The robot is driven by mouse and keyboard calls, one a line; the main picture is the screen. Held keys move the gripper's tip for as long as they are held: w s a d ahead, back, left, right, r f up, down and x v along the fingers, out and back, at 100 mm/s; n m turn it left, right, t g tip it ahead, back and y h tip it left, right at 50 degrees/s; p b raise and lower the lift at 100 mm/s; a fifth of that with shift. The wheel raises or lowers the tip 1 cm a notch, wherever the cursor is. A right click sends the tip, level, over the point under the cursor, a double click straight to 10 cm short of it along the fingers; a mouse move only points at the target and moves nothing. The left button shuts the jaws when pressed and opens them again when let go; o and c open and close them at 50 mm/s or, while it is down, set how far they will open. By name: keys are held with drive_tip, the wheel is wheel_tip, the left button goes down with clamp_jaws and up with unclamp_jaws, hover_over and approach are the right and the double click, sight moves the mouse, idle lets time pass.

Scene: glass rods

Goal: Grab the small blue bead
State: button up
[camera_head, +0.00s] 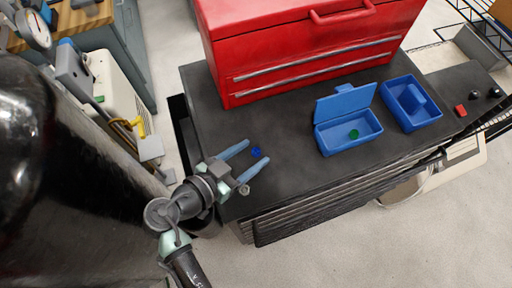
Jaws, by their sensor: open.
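The small blue bead (256,152) lies on the dark top of the workbench (290,190), near its left end. My gripper (252,157) is open, with its two light-blue fingers pointing up and right. The bead shows between the fingertips, and I see no finger touching it. The height of the fingers above the surface is hard to tell from this view.
A red toolbox (300,50) stands at the back of the bench. Right of the bead are an open blue box (341,142) with a green piece (353,134) in it and another blue bin (428,115). The bench between bead and boxes is clear.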

clamp_jaws()
drive_tip(key=shift+r, duration=0.1)
idle(0.3)
